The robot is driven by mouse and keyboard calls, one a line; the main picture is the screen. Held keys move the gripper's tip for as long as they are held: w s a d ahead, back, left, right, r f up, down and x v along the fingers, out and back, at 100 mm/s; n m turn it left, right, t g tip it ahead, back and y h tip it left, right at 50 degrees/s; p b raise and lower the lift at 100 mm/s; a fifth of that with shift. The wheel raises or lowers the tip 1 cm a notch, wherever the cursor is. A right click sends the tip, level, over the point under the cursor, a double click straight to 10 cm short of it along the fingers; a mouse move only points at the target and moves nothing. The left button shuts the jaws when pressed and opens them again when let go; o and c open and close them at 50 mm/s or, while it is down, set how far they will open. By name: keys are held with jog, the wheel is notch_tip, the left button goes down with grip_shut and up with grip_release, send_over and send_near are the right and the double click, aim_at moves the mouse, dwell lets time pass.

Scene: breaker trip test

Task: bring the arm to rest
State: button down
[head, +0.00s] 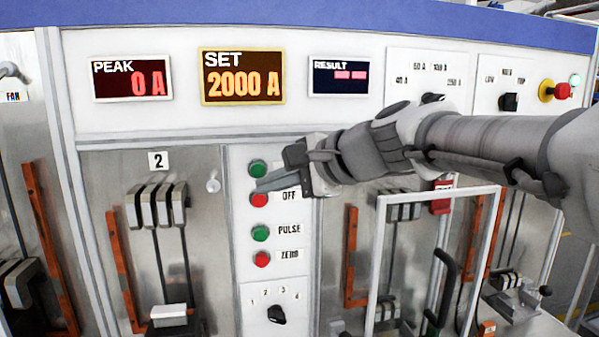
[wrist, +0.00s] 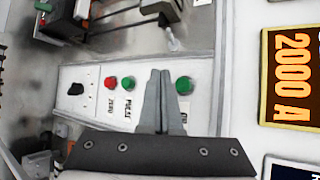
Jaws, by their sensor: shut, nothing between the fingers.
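My gripper (head: 262,185) is shut and empty, held in front of the button column on the test panel (head: 285,215). In the head view its fingers overlap the gap between the upper green button (head: 257,168) and the red OFF button (head: 259,199); I cannot tell whether they touch the panel. In the wrist view the closed fingers (wrist: 158,75) point at the column and hide the OFF button, with a green button (wrist: 183,83) to their right. My arm (head: 480,140) reaches in from the right.
A red emergency button (head: 562,90) is at upper right. A framed guard (head: 381,260) stands below my arm. Bay 2's breaker (head: 157,204) is at left. A rotary selector (head: 277,314) is below the buttons.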

dwell(0.4)
jog(key=s+d+f+n+g+h, duration=0.1)
jog(key=s+d+f+n+h, duration=0.9)
jog(key=s+d+f, duration=1)
jog(key=shift+s+d+f+n+g+h, duration=0.2)
jog(key=shift+d+f+n+g+h, duration=0.1)
jog(key=shift+d+n+g, duration=0.15)
